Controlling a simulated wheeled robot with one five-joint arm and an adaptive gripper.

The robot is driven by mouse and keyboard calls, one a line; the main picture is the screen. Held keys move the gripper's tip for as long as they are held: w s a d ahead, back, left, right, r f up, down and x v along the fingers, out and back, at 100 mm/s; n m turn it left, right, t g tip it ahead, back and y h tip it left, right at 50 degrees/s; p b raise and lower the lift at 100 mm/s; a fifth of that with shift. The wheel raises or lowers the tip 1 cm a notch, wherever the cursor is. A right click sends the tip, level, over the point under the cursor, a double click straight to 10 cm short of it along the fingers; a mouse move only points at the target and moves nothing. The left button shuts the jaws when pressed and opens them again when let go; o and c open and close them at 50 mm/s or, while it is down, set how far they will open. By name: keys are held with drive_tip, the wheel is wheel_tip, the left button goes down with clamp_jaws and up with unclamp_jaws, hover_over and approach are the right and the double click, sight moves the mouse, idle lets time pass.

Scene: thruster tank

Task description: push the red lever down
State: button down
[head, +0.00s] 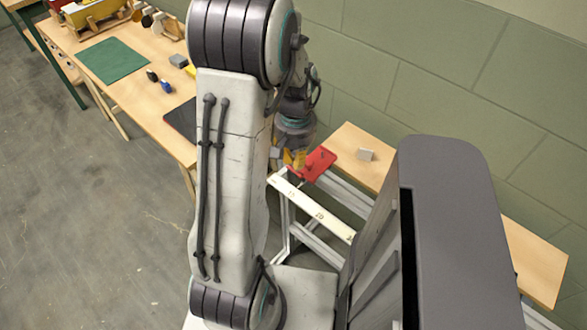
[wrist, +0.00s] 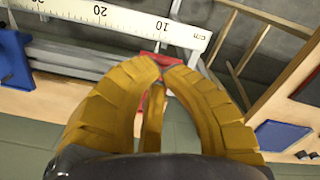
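The red lever (head: 319,163) shows in the head view as a flat red piece at the near end of a light frame by the wall. My gripper (head: 295,160), with yellow fingers, is just to its left and very close; I cannot tell whether they touch. In the wrist view my gripper (wrist: 167,65) has its fingertips together, with nothing visibly held. Red parts of the lever (wrist: 146,56) show just beyond the tips and between the fingers. The fingers hide much of the lever there.
A white ruler (head: 312,208) lies along the frame; it also crosses the top of the wrist view (wrist: 130,20). A workbench (head: 135,37) with a green mat (head: 111,61) stands left. Floor at left is clear.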

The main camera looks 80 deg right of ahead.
drive_tip(key=shift+f+b, duration=1)
drive_tip(key=shift+f, duration=0.25)
drive_tip(key=shift+w+a+f+b, duration=0.35)
drive_tip(key=shift+a+f+b, duration=0.1)
drive_tip(key=shift+a+b, duration=0.1)
idle(0.4)
drive_tip(key=shift+w+a+f, duration=0.1)
drive_tip(key=shift+a+f, duration=0.05)
drive_tip(key=shift+w+a+f+b, duration=0.25)
drive_tip(key=shift+f+b, duration=0.15)
drive_tip(key=shift+b, duration=0.15)
drive_tip(key=shift+w+a+f+b, duration=0.1)
drive_tip(key=shift+a+f+b, duration=0.2)
drive_tip(key=shift+b, duration=0.25)
idle(0.5)
drive_tip(key=shift+a+f+b, duration=0.1)
drive_tip(key=shift+f+b, duration=0.55)
drive_tip(key=shift+f, duration=0.15)
idle(0.4)
drive_tip(key=shift+r, duration=0.1)
idle(0.3)
wheel_tip(320, 180, up, 9)
drive_tip(key=p, duration=0.7)
idle(0.4)
idle(0.8)
